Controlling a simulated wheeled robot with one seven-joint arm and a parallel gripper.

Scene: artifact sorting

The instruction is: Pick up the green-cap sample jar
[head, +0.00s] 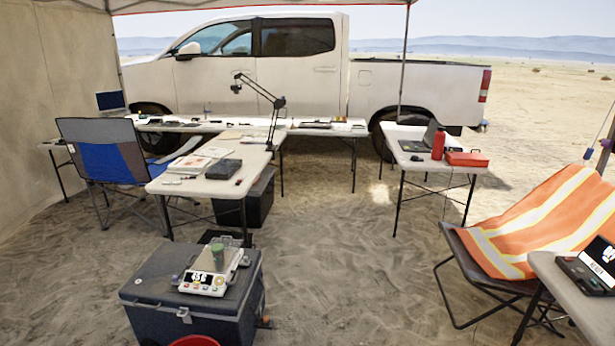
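My gripper is not in view.
A long folding table (160,184) with papers and small items stands behind the cooler. A side table (425,162) holds a red bottle (438,145). An orange-draped chair (540,225) is at right, a red round object (195,341) at bottom. Sand between is clear.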

